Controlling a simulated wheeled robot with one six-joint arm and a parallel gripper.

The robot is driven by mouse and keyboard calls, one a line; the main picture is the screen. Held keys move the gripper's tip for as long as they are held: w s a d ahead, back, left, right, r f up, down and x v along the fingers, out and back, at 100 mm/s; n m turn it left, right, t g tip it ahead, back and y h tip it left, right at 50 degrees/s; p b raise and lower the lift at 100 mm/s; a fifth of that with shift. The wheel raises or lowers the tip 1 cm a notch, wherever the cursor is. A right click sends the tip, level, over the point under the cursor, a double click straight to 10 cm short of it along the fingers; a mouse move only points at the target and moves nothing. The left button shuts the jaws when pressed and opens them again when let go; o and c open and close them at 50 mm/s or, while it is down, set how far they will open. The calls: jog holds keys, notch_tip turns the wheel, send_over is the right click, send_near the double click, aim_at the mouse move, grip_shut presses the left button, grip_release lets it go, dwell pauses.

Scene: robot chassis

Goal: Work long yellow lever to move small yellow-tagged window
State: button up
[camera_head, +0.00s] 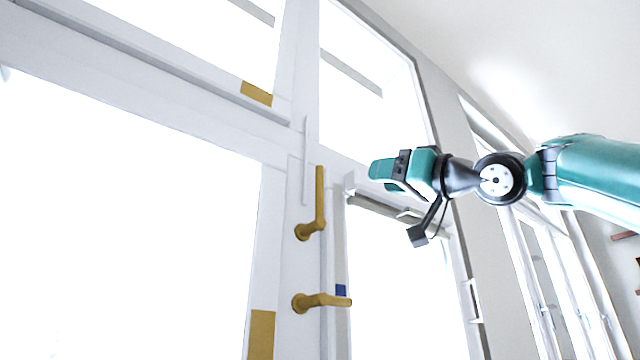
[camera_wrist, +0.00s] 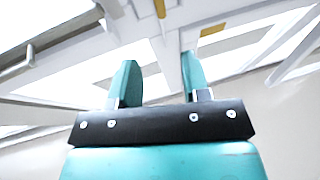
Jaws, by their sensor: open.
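Two yellow levers sit on the white frame post in the head view. The upper yellow lever (camera_head: 320,198) stands upright from its round base; the lower yellow lever (camera_head: 325,300) points right. The small window (camera_head: 180,35) at upper left bears a yellow tag (camera_head: 257,93) on its lower frame corner; it looks shut. My gripper (camera_head: 382,174) is to the right of the upper lever, apart from it and empty. In the wrist view my gripper (camera_wrist: 160,80) shows its two fingers spread, with a yellow tag (camera_wrist: 212,30) and a yellow strip (camera_wrist: 160,8) beyond them.
A larger window at lower left bears a bigger yellow tag (camera_head: 262,335). A blue tag (camera_head: 341,290) is beside the lower lever. A white handle (camera_head: 349,184) is on the frame near my gripper. More windows (camera_head: 560,270) line the wall at right.

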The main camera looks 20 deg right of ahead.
jog(key=p+x, duration=1)
jog(key=x, duration=0.7)
jog(key=shift+w+a+f, duration=0.1)
jog(key=shift+f, duration=0.05)
grip_shut()
